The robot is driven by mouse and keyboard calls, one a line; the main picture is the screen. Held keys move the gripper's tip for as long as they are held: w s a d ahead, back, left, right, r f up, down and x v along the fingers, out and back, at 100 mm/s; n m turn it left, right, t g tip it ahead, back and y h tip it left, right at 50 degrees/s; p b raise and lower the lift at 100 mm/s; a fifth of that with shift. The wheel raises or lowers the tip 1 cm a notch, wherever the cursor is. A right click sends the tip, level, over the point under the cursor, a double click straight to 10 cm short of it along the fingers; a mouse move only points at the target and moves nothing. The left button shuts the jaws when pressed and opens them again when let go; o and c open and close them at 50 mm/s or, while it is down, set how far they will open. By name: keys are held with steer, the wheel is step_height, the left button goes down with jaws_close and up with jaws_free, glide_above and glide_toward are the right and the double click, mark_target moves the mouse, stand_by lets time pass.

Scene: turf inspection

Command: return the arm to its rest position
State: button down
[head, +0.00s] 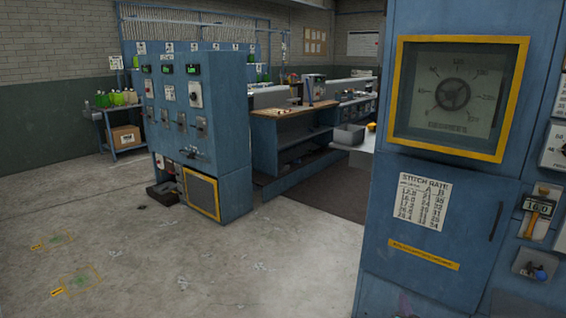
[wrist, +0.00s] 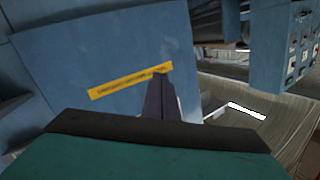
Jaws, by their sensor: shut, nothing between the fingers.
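My gripper (wrist: 161,80) shows in the wrist view as two dark fingers pressed together, with nothing between them. The fingers point toward a blue cabinet front with a yellow label strip (wrist: 130,80). The fingertips overlap the right end of the strip in the picture; I cannot tell how far off the surface they are. In the head view the blue cabinet (head: 420,225) stands at the right, with the same kind of strip low on it. My arm and gripper cannot be clearly made out in the head view.
The cabinet carries a yellow-framed dial window (head: 458,97) and a stitch rate chart (head: 423,201). Another blue control cabinet (head: 200,130) stands left of centre. A workbench (head: 290,113) is behind. The concrete floor (head: 200,265) at the front left is open.

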steer(key=s+a+f+n+g+y+p, duration=0.1)
steer(key=s+a+f+g+p, duration=0.1)
steer(key=a+f, duration=0.45)
steer(key=s+a+f+g+y+p, duration=0.1)
steer(key=s+a+f+g+p, duration=0.2)
steer(key=a, duration=0.6)
steer(key=s+a+f+n+g+y+p, duration=0.1)
steer(key=s+a+f+n+g, duration=0.1)
steer(key=s+a+f+g, duration=0.5)
steer(key=s+a+n+g, duration=0.1)
steer(key=s+a+g, duration=0.1)
steer(key=s, duration=0.9)
steer(key=s+a+f+n+g+p, duration=0.1)
steer(key=s+g, duration=0.3)
steer(key=s, duration=0.7)
steer(key=s+a+f+n+g+y, duration=0.1)
steer(key=s+a+n+g, duration=0.1)
steer(key=s, duration=1)
steer(key=shift+a+f+g, duration=0.15)
steer(key=shift+a+g, duration=0.55)
steer(key=shift+g, duration=0.4)
